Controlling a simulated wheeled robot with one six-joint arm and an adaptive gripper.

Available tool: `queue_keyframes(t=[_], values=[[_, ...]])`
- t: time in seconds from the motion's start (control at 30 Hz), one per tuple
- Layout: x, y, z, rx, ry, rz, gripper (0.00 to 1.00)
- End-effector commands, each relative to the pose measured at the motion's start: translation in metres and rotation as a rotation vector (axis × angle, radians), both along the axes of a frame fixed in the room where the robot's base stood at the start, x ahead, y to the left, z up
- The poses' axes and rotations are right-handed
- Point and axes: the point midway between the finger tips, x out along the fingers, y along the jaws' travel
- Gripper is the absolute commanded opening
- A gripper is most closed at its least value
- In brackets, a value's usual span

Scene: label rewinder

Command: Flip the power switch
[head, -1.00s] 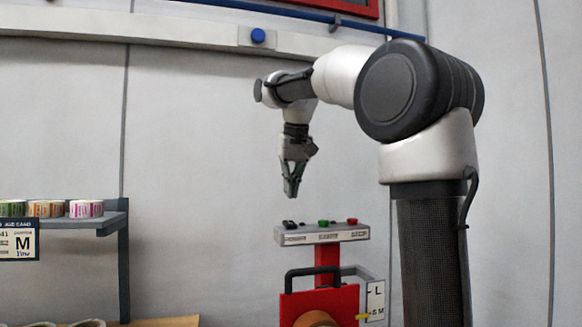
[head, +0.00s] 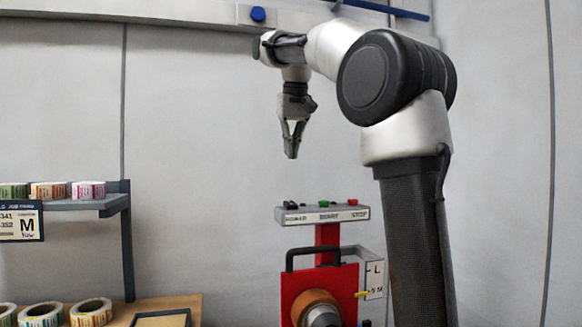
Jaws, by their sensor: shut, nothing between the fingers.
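The power switch (head: 291,205) is a small dark switch at the left end of the grey control panel (head: 322,216), above the POWER label. A green START button (head: 324,203) and a red STOP button (head: 352,202) sit to its right on the panel's top. My gripper (head: 291,156) points straight down above the left part of the panel, with a clear gap to the switch. Its fingertips are together and it holds nothing. The switch's position, on or off, is too small to tell.
The red rewinder (head: 328,277) with a black handle and a brown roll stands under the panel. A shelf (head: 90,204) with label rolls is at the left. More rolls (head: 91,311) lie on a wooden surface below. The wall around my gripper is bare.

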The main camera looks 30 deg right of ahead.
Motion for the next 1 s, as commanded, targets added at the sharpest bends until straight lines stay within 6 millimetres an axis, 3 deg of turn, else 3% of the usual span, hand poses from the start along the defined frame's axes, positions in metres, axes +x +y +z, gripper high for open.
queue_keyframes(t=[0.1, 0.2, 0.4, 0.83, 1.0], values=[[0.029, -0.004, -0.002, 0.012, 0.041, -0.012, 0.0], [0.037, -0.005, 0.003, 0.026, 0.085, -0.01, 0.0], [0.017, -0.002, 0.023, 0.043, 0.15, 0.009, 0.0], [0.012, -0.001, 0.02, 0.043, 0.174, 0.015, 0.0], [0.013, -0.002, 0.002, 0.042, 0.176, 0.015, 0.0]])
